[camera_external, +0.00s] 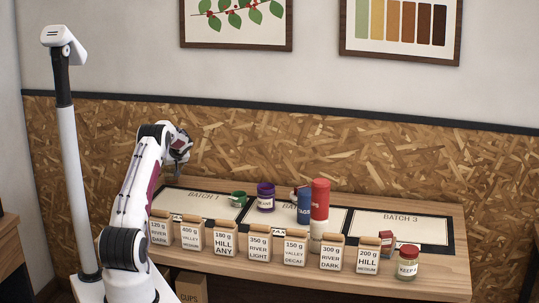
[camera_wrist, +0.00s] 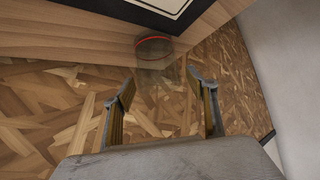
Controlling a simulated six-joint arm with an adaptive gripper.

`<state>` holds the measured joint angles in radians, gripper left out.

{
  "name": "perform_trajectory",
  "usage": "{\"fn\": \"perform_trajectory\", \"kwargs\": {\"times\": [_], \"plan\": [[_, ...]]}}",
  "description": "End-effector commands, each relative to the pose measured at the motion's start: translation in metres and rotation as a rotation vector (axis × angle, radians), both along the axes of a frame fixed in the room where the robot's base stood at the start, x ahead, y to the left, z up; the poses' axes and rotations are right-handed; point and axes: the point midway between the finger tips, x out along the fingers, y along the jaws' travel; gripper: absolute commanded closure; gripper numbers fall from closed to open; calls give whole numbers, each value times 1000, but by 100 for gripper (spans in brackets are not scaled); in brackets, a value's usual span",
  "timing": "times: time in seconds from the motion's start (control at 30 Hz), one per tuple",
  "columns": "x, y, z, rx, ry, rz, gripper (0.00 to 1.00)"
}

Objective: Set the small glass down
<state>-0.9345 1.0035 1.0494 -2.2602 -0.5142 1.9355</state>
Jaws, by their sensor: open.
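The small glass (camera_wrist: 157,62) is a see-through tumbler with a thin red ring near its far end, in the wrist view. It lies between and just beyond the fingertips of my gripper (camera_wrist: 160,88), overlapping the wooden table edge in the picture. The two fingers are apart, with a visible gap on each side of the glass. I cannot tell whether the glass rests on anything. In the external view my gripper (camera_external: 180,154) is above the back left end of the table. The glass cannot be made out there.
The table (camera_external: 420,276) bears mats marked Batch 1 (camera_external: 176,197) and Batch 3 (camera_external: 434,233), with another between. A green cup (camera_external: 238,199), purple can (camera_external: 265,198), blue container (camera_external: 304,207) and red cylinder (camera_external: 320,199) stand centrally. Several labelled bags and a jar (camera_external: 407,264) line the front.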

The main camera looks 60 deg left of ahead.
Motion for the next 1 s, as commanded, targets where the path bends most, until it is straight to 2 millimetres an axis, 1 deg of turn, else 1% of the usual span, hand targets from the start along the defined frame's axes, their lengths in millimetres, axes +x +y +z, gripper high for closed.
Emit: {"fn": "perform_trajectory", "kwargs": {"times": [0.23,0.47,1.0], "plan": [[0,0,4,1,-1,-1,43],[0,-8,12,1,1,-1,43],[-4,-48,49,0,-1,-1,43]]}}
